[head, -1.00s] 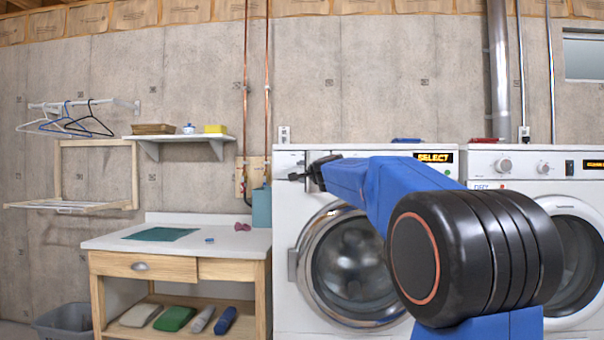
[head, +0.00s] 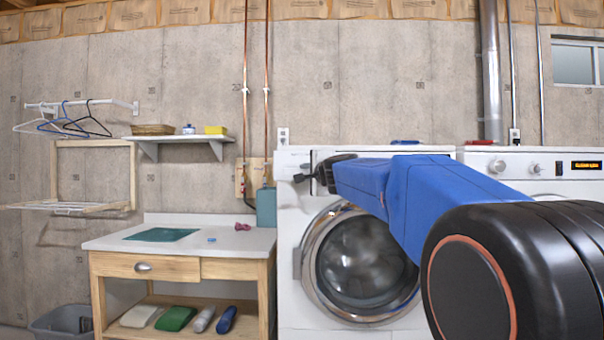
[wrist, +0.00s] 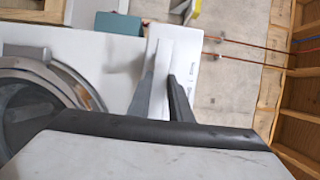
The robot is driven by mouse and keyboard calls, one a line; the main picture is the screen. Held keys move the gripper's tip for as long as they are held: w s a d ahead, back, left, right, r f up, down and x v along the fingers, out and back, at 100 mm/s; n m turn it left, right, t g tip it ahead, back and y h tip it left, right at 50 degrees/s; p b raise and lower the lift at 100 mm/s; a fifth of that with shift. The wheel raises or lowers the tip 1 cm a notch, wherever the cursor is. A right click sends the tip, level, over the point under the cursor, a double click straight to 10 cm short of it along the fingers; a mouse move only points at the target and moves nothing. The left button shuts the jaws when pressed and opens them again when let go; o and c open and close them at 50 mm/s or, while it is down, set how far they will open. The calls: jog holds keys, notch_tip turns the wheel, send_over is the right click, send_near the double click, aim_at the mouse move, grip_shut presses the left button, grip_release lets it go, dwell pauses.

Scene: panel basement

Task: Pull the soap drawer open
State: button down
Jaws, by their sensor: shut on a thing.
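The soap drawer (head: 292,163) is the white panel at the top left of the left washer (head: 286,225), left of my blue arm. My gripper (head: 304,177) is at the drawer's front, with its dark fingers pointing left. In the wrist view, the two dark fingers of my gripper (wrist: 164,92) are close together on a white part of the drawer (wrist: 163,68). The gripper is shut on it. My gripper and arm hide part of the drawer and the washer's panel. I cannot tell how far out the drawer stands.
The washer's round door (head: 362,262) is below my arm. A second washer (head: 480,166) is at the right.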

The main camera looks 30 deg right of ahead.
jog(key=s+a, duration=0.3)
jog(key=s, duration=0.2)
jog(key=shift+a+f, duration=0.2)
jog(key=shift+f, duration=0.15)
jog(key=c, duration=1.7)
grip_release()
jog(key=shift+r, duration=0.1)
jog(key=shift+s, duration=0.1)
jog(key=v, duration=1.7)
jog(key=shift+s+d, duration=0.1)
jog(key=shift+s, duration=0.1)
